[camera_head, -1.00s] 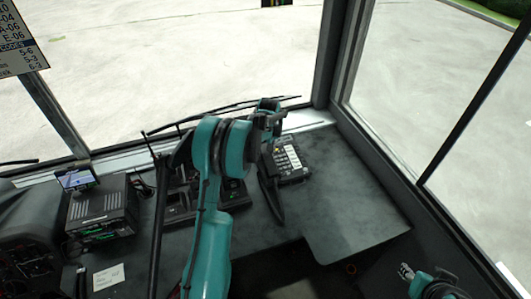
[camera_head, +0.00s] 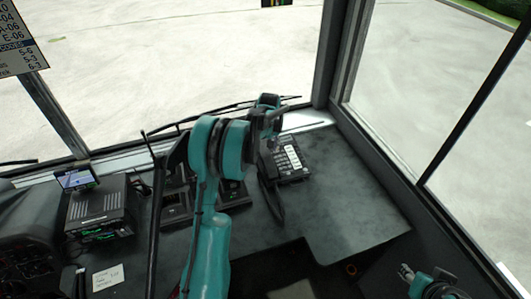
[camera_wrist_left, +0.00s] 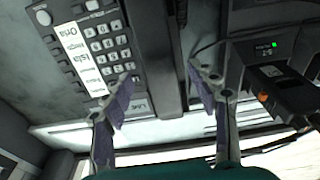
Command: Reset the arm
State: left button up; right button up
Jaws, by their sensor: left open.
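My left arm reaches up the middle of the head view, with its left gripper (camera_head: 268,122) above the dashboard near the windshield. In the left wrist view the left gripper (camera_wrist_left: 160,78) has its two purple-padded fingers spread apart with nothing held. A black desk phone (camera_head: 292,160) with a keypad lies just right of and below this gripper. The phone (camera_wrist_left: 105,45) also shows in the wrist view, beyond the fingers, with its dark handset (camera_wrist_left: 160,50) beside the keypad. My right gripper (camera_head: 405,271) is low at the right edge; its finger opening is unclear.
A radio unit (camera_head: 100,208) with a small screen (camera_head: 76,178) stands at the left. Black devices (camera_head: 178,207) sit partly behind my left arm. The dark dashboard (camera_head: 345,205) is bare right of the phone. Windshield and side window frames bound the space.

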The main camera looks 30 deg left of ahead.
pick_arm(q)
notch_tip(320, 180, up, 10)
jog(key=s+d, duration=0.1)
jog(key=s+d+r+m+t, duration=0.35)
jog(key=s+d+r, duration=0.45)
jog(key=s+d, duration=0.3)
jog(key=s+d+f+m+t, duration=0.1)
jog(key=s+d+f+m, duration=0.1)
jog(key=s, duration=0.6)
jog(key=s+d+f+m+t+h, duration=0.1)
jog(key=s+d+f+m, duration=0.2)
jog(key=s+d, duration=0.4)
jog(key=shift+s+f+m+t+b, duration=0.15)
jog(key=shift+s+m+t+b, duration=0.25)
jog(key=shift+s+m, duration=0.4)
jog(key=shift+d, duration=0.1)
